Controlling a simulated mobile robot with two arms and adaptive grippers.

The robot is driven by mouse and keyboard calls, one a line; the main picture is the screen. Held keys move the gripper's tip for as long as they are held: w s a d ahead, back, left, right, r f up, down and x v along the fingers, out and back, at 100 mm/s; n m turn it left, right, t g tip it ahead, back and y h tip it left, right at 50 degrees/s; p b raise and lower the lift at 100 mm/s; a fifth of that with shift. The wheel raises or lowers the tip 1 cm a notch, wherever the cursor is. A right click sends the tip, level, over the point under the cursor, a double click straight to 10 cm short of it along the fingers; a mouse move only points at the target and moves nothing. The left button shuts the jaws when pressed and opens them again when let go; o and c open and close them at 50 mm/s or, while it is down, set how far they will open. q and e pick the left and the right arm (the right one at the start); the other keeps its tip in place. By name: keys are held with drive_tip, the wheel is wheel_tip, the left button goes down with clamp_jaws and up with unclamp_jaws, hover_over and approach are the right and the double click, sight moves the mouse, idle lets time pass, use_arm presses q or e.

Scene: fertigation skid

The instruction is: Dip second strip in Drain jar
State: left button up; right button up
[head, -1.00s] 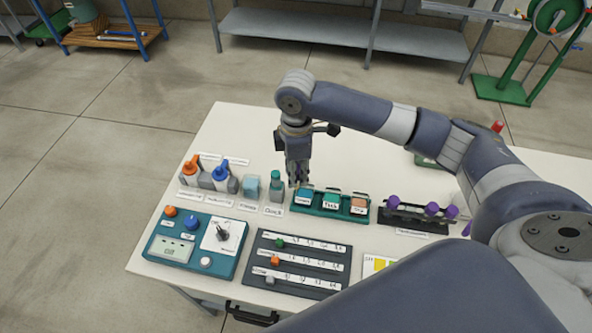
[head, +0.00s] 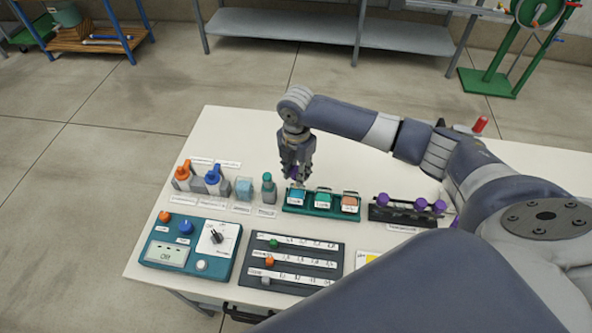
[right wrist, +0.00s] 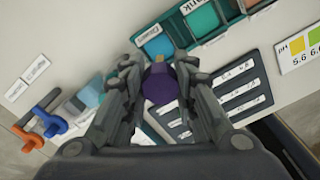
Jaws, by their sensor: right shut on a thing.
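My right gripper (head: 297,172) is shut on a strip's purple grip (right wrist: 161,84), and the wrist view shows a small orange piece just beyond it. The gripper is above the back left of a green tray (head: 321,213) with three open containers. The left container (head: 297,196) holds blue liquid, the middle one (head: 323,201) green, and the right one (head: 350,204) orange-brown. The middle label reads Tank; I cannot surely read which is Drain. Whether the strip touches any liquid is not visible. My left gripper is out of view.
A dark rack (head: 402,215) with several purple-topped strips stands right of the tray. Bottles, including a teal one (head: 268,187), stand to its left. A control box (head: 190,243) and a dark slider board (head: 292,263) lie in front.

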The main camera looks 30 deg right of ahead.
drive_tip(key=shift+f+b, duration=0.75)
drive_tip(key=shift+f, duration=0.15)
drive_tip(key=shift+f+b, duration=0.95)
drive_tip(key=shift+f, duration=1.65)
drive_tip(key=shift+s+f, duration=0.25)
drive_tip(key=shift+s, duration=0.05)
drive_tip(key=shift+s+a+f, duration=0.1)
drive_tip(key=shift+w+r+p, duration=0.2)
drive_tip(key=shift+r+p, duration=0.4)
drive_tip(key=shift+p, duration=0.05)
drive_tip(key=shift+w+r+p, duration=0.15)
drive_tip(key=shift+r+p, duration=0.45)
wheel_tip(320, 180, up, 3)
drive_tip(key=p, duration=0.2)
drive_tip(key=shift+r+p, duration=0.1)
drive_tip(key=shift+p, duration=0.25)
wheel_tip(320, 180, up, 3)
drive_tip(key=p, duration=0.3)
drive_tip(key=shift+r, duration=0.2)
